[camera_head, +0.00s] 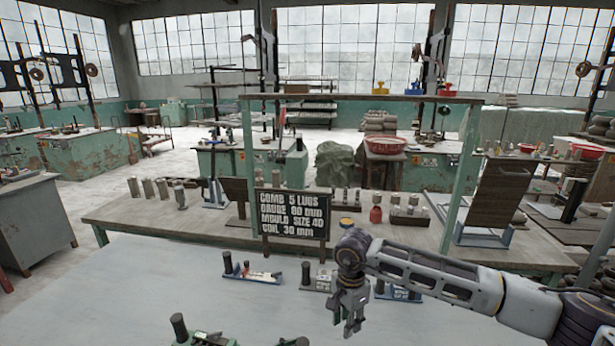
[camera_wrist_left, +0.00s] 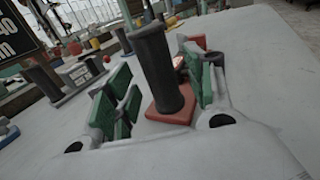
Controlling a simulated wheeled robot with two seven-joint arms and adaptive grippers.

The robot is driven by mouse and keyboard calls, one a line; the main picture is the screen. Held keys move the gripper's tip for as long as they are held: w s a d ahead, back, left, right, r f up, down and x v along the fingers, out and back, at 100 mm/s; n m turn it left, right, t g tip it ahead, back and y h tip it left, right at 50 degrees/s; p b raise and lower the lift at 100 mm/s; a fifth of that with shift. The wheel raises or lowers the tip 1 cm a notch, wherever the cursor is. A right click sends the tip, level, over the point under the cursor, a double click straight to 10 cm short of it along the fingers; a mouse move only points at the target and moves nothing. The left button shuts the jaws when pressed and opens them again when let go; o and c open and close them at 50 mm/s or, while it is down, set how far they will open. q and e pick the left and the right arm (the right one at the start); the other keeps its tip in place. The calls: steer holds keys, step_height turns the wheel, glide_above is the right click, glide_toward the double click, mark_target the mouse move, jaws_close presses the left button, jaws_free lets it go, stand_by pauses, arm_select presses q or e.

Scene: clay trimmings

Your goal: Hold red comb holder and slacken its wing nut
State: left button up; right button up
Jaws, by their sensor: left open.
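In the left wrist view, a dark upright post (camera_wrist_left: 158,72) stands on a red base (camera_wrist_left: 172,112), likely the red comb holder. My left gripper (camera_wrist_left: 158,92) is open, its green-padded fingers on either side of the post. I cannot tell whether they touch it. A wing nut cannot be made out. In the head view, my right gripper (camera_head: 350,318) points down, open and empty, over the near table. The left gripper cannot be clearly picked out there.
Other holders with dark posts stand on the pale near table (camera_head: 120,290), including a blue-ended one (camera_head: 252,272) and a grey one (camera_head: 318,281). A green piece (camera_head: 207,340) shows at the bottom edge. A lettered board (camera_head: 292,213) stands behind. The table's left part is clear.

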arm_select(q)
steer(key=v, duration=1)
steer(key=shift+s, duration=0.15)
stand_by(0.4)
